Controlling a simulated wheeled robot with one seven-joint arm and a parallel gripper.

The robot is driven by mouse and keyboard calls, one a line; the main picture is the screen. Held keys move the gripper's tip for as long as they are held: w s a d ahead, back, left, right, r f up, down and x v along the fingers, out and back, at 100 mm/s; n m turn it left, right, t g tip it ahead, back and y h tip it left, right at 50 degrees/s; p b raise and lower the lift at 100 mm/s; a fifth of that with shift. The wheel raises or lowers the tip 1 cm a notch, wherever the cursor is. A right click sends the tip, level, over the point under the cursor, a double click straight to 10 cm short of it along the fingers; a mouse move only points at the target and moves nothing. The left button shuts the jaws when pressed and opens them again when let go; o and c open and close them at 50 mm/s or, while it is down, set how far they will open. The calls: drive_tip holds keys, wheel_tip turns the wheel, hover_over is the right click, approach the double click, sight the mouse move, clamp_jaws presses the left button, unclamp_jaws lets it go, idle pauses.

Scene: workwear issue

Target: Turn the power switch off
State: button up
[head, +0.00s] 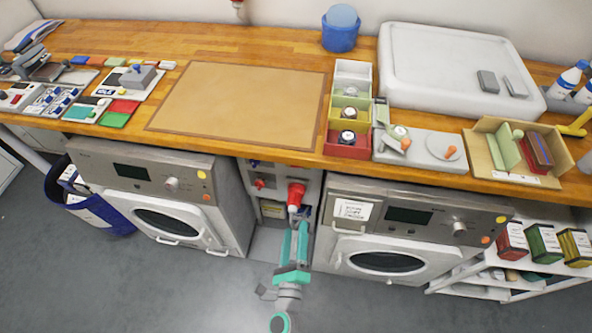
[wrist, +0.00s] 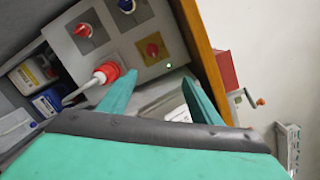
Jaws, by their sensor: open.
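A grey control panel (head: 283,178) stands between the two machines under the worktop. The wrist view shows smaller red knobs on the panel, one at upper left (wrist: 82,30) and one to the right (wrist: 152,49), and a blue knob (wrist: 126,5). No label tells me which is the power switch. My gripper (head: 294,228) is open and empty, in front of the panel just below the red handle. Its teal fingers (wrist: 160,80) are spread apart.
The wooden worktop (head: 230,50) overhangs the panel. A left machine (head: 150,170) and a right machine (head: 400,215) flank it closely. Bottles (wrist: 35,75) sit in a recess beside the panel. Floor (head: 190,290) in front is clear.

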sight(297, 168)
drive_tip(key=w+m, duration=0.4)
drive_tip(key=w, duration=0.4)
drive_tip(key=w+d+f+m+h, duration=0.1)
drive_tip(key=w+m, duration=0.3)
drive_tip(key=w, duration=0.4)
drive_tip(key=w+d+m, duration=0.1)
drive_tip(key=w+m, duration=0.3)
drive_tip(key=w, duration=0.4)
drive_tip(key=shift+w+d+f+g, duration=0.25)
drive_tip(key=shift+w+g, duration=0.05)
drive_tip(key=shift+w, duration=0.1)
drive_tip(key=shift+c, duration=0.2)
drive_tip(key=c, duration=1)
